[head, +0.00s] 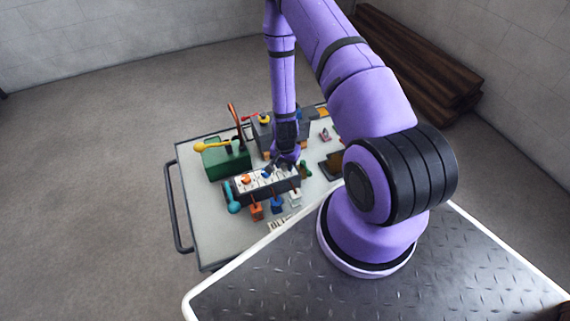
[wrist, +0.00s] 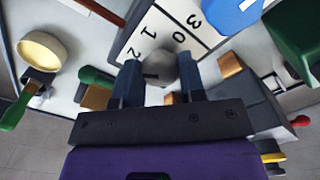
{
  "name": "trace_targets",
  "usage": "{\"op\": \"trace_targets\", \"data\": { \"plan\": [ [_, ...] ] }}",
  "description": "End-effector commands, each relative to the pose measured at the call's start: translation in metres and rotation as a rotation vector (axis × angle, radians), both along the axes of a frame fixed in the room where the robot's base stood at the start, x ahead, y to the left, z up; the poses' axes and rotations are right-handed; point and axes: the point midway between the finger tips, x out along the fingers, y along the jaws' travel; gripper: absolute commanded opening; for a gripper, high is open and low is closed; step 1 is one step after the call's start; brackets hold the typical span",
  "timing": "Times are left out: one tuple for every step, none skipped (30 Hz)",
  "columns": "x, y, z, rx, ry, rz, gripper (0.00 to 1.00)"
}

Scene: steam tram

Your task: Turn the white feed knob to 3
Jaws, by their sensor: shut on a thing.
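The white feed knob (wrist: 160,68) looks pale grey in the wrist view and sits between my two fingers. My gripper (wrist: 158,82) is shut on it, one finger on each side. A short dark mark shows on the knob, but I cannot tell which number it points to. Black numerals 1, 2, 0 and 3 show on the white panel (wrist: 165,32) beyond the knob; part of the scale is hidden. In the head view my gripper (head: 284,160) is over the right end of the knob panel (head: 260,188), hiding the white knob.
A blue knob (head: 267,173) and an orange knob (head: 246,180) stand on the same panel. Orange (head: 257,211), blue (head: 277,204) and white (head: 295,198) pieces stand in front. A green box (head: 228,163) with a yellow-ended lever is behind left. A teal handle (head: 233,203) is at left.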

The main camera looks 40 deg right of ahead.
Motion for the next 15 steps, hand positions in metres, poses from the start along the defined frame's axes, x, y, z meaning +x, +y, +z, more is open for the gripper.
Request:
{"op": "trace_targets", "data": {
  "plan": [
    [0.0013, -0.0004, 0.0005, -0.001, -0.003, 0.046, 0.14],
    [0.0013, -0.0004, 0.0005, -0.001, -0.003, 0.074, 0.14],
    [0.0013, -0.0004, 0.0005, -0.001, -0.003, 0.112, 0.14],
    [0.0012, -0.0004, 0.0005, -0.001, -0.003, 0.141, 0.14],
    [0.0012, -0.0006, 0.0005, -0.001, -0.003, 0.168, 0.14],
    [0.0011, -0.0006, 0.0005, -0.001, -0.003, 0.207, 0.14],
    [0.0011, -0.0008, 0.0005, -0.001, -0.003, 0.235, 0.14],
    [0.001, -0.0008, 0.0005, -0.001, -0.003, 0.264, 0.14],
    [0.0009, -0.0009, 0.0005, -0.002, -0.002, 0.303, 0.14],
    [0.0009, -0.0009, 0.0005, -0.002, -0.002, 0.33, 0.14],
    [0.0009, -0.0009, 0.0005, -0.002, -0.002, 0.36, 0.14],
    [0.0009, -0.0007, 0.0005, -0.002, -0.002, 0.397, 0.14],
    [0.0009, -0.0007, 0.0005, -0.001, -0.003, 0.425, 0.14],
    [0.0009, -0.0007, 0.0005, -0.001, -0.003, 0.455, 0.14],
    [0.001, -0.0008, 0.0005, -0.001, -0.003, 0.491, 0.14]
  ]
}}
